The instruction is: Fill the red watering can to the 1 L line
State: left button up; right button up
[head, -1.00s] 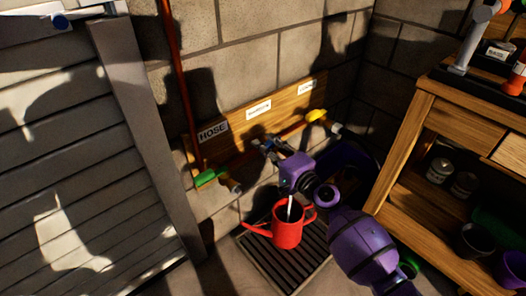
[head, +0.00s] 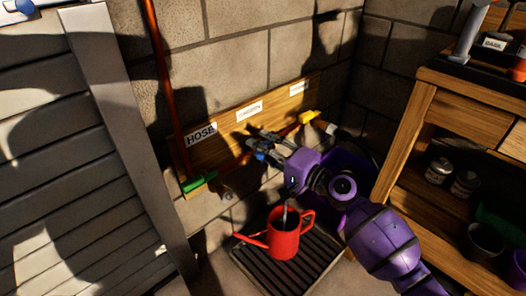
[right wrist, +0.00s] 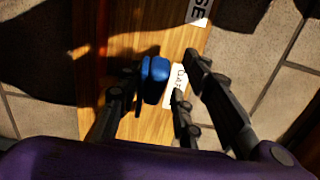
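The red watering can (head: 284,242) stands upright on the floor grate, its spout pointing left. A grey vertical streak shows at its mouth below my right gripper; I cannot tell whether it is running water. The water level and the 1 L line cannot be made out. My right gripper (head: 262,146) is at the middle valve on the wall board, above the can. In the right wrist view, the blue valve handle (right wrist: 154,80) lies between the spread fingers, nearer the left one, with a gap to the right one. My left gripper is not in view.
The wooden board (head: 235,135) carries a HOSE label (head: 201,134), a green handle (head: 199,182) at left and a yellow handle (head: 309,117) at right. The can stands on a dark grate (head: 305,265). A wooden bench (head: 455,85) stands at right, a slatted panel (head: 90,150) at left.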

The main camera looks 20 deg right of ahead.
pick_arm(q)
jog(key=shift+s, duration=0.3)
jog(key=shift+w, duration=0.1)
pick_arm(e)
jog(key=shift+f, duration=0.1)
jog(key=shift+s+d, duration=0.1)
jog(key=shift+s, duration=0.1)
jog(key=v, duration=1.1)
jog(key=shift+s+d, duration=0.15)
jog(key=shift+s, duration=0.15)
